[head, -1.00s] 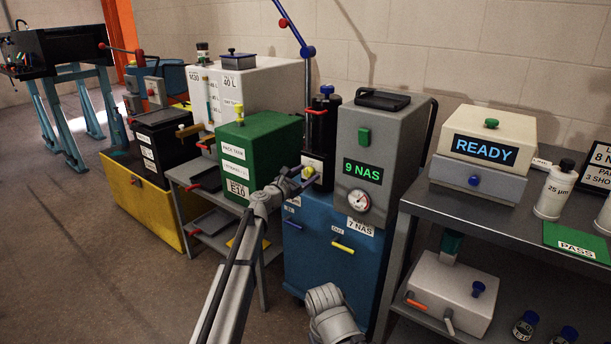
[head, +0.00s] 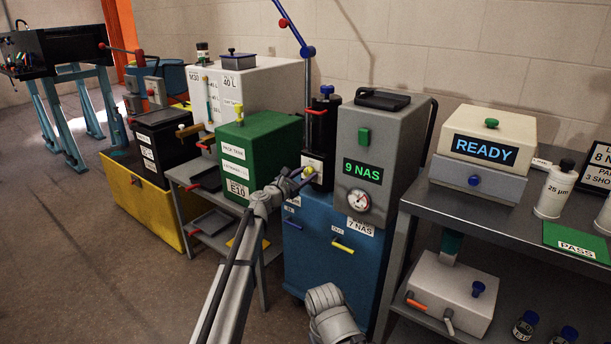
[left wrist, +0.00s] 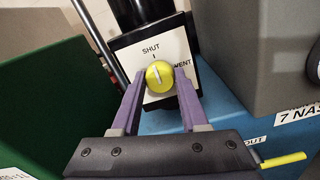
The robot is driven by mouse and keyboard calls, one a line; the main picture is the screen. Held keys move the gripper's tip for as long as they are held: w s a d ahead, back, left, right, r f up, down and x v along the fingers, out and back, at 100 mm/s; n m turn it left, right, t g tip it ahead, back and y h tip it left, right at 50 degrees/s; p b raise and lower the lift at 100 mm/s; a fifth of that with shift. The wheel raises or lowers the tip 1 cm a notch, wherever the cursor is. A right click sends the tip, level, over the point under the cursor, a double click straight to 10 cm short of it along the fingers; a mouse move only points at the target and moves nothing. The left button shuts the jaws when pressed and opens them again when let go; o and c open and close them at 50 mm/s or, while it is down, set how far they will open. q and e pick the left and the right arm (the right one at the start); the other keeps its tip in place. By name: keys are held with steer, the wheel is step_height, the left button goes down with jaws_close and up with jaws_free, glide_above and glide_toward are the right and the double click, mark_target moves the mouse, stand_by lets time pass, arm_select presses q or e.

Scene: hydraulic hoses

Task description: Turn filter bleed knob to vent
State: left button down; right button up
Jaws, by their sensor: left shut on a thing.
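The yellow bleed knob (left wrist: 159,77) sits on a white plate (left wrist: 155,52) in the left wrist view. The plate reads SHUT above the knob and a partly covered word, likely VENT, to its right. The pale mark on the knob points up, about at SHUT. My left gripper (left wrist: 158,86) has its purple fingers on both sides of the knob, shut on it. In the head view the knob (head: 309,171) is low on the black filter (head: 321,135), partly covered by my left gripper (head: 304,177). My right gripper is not in view.
The filter stands on a blue cart (head: 320,240), between a green tank (head: 262,150) and a grey box reading 9 NAS (head: 375,145). A yellow handle (head: 343,246) is on the cart front. A metal bench (head: 480,210) is at right. The floor at left is clear.

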arm_select(q)
steer(key=shift+m, duration=0.3)
steer(key=m, duration=1.3)
steer(key=shift+s+m, duration=0.1)
steer(key=shift+m, duration=2.1)
steer(key=shift+c, duration=2.1)
jaws_free()
